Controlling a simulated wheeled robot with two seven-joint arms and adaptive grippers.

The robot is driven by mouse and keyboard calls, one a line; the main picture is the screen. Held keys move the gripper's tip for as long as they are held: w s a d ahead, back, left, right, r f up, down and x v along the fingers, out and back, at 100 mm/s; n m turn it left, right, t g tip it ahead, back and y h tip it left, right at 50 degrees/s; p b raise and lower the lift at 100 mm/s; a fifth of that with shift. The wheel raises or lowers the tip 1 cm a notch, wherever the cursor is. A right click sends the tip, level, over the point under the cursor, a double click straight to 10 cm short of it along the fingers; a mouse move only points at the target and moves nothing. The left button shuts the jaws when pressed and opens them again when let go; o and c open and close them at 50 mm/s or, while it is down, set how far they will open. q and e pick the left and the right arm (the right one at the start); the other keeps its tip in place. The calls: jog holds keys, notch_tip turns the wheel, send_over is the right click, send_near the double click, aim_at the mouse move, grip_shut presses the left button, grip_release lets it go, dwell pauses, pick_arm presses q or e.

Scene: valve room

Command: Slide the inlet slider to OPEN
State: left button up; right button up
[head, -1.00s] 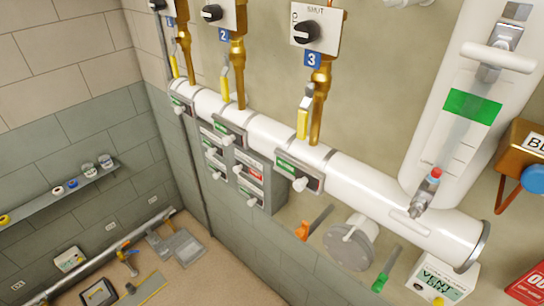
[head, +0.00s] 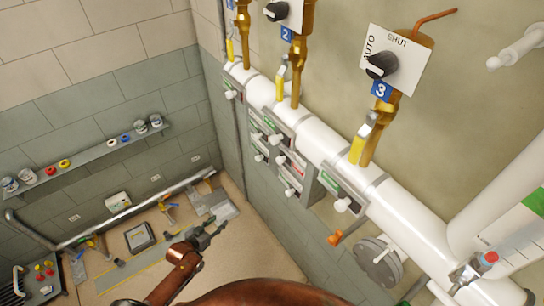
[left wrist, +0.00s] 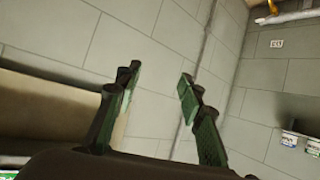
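Several slider plates with white knobs are on the wall and the white pipe in the head view. One is below valve 3 (head: 342,190), one sits at the far left end of the pipe (head: 233,90), and a cluster sits on a grey panel (head: 298,178). Green shows on several, red on one of the cluster. Their lettering is too small to read, so I cannot tell which is the inlet slider. My left gripper (head: 216,231) is left of and below the panel, apart from it. In the left wrist view its fingers (left wrist: 158,82) are spread and empty.
Yellow-handled brass valves with black knobs (head: 381,65) rise above the pipe. An orange-handled lever (head: 336,238) and a round grey flange (head: 378,262) stick out at lower right. A shelf (head: 90,158) runs along the left wall.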

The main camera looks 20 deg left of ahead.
pick_arm(q)
jog(key=w+d+r+m+t+h+p, duration=0.15)
jog(key=d+r, duration=0.25)
jog(key=r, duration=0.6)
jog(key=w+d+r+t+h+p, duration=0.1)
jog(key=w+d+r+h, duration=0.15)
jog(key=r, duration=0.85)
jog(key=m+h+p, duration=0.3)
jog(key=h, duration=0.2)
send_near(277, 161)
jog(key=p+x, duration=0.2)
jog(key=x, duration=0.5)
jog(key=shift+d, duration=0.1)
jog(key=shift+w+d, duration=0.25)
jog(key=shift+w, duration=0.1)
jog(key=shift+f, duration=0.1)
pick_arm(e)
notch_tip(277, 161, up, 9)
jog(key=shift+w, duration=0.25)
pick_arm(q)
grip_shut()
